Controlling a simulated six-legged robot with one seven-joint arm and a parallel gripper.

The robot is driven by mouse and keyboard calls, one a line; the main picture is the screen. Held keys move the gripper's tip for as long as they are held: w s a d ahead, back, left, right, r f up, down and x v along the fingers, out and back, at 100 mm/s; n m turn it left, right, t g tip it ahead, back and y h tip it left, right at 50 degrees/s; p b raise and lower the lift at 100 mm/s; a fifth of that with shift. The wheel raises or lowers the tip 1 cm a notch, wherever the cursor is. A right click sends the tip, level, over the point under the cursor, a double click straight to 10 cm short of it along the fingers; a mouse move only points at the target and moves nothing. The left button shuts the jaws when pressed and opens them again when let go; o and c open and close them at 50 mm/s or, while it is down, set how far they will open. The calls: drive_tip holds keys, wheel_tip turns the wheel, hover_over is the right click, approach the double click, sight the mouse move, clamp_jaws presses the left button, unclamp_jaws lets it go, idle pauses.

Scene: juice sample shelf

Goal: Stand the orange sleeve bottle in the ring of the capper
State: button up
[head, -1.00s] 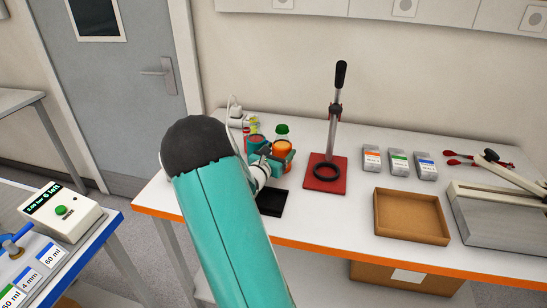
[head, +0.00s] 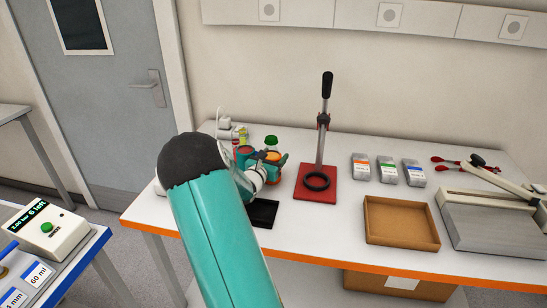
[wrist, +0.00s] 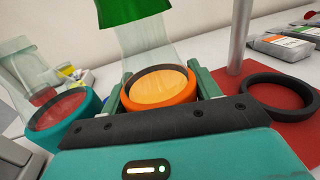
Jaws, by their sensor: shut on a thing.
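The orange sleeve bottle (head: 274,156) has a clear upper body and a green cap (head: 271,141). In the wrist view its orange sleeve (wrist: 160,90) sits between both fingers of my gripper (wrist: 160,88). My gripper (head: 271,161) is shut on it, left of the capper. I cannot tell whether the bottle is clear of the table. The capper has a red base (head: 329,196), a black ring (head: 316,182) and a post with a black handle (head: 327,85). The ring is empty; it also shows right of my gripper in the wrist view (wrist: 278,94).
A teal sleeve bottle with red contents (wrist: 66,112) stands close left of my gripper. A black pad (head: 262,214) lies in front. Right of the capper are several grey labelled packs (head: 387,170), a brown tray (head: 400,240) and a grey lever device (head: 495,225).

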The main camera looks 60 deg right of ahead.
drive_tip(key=shift+s+r, duration=0.1)
drive_tip(key=shift+r, duration=2)
drive_tip(key=s+a+r+m+g, duration=0.1)
drive_tip(key=s+a+m+g, duration=0.25)
drive_tip(key=s, duration=0.65)
drive_tip(key=s+a+r+m+g, duration=0.15)
drive_tip(key=s+g, duration=0.35)
drive_tip(key=s, duration=0.6)
drive_tip(key=w+d+f, duration=0.2)
drive_tip(key=w+d, duration=0.3)
drive_tip(key=d, duration=0.6)
drive_tip(key=shift+w+f+y, duration=0.25)
drive_tip(key=shift+f+y, duration=0.05)
drive_tip(key=shift+f+t, duration=0.25)
drive_tip(key=shift+f, duration=0.85)
drive_tip(key=o, duration=1.2)
drive_tip(key=shift+o, duration=0.2)
drive_tip(key=shift+a, duration=0.1)
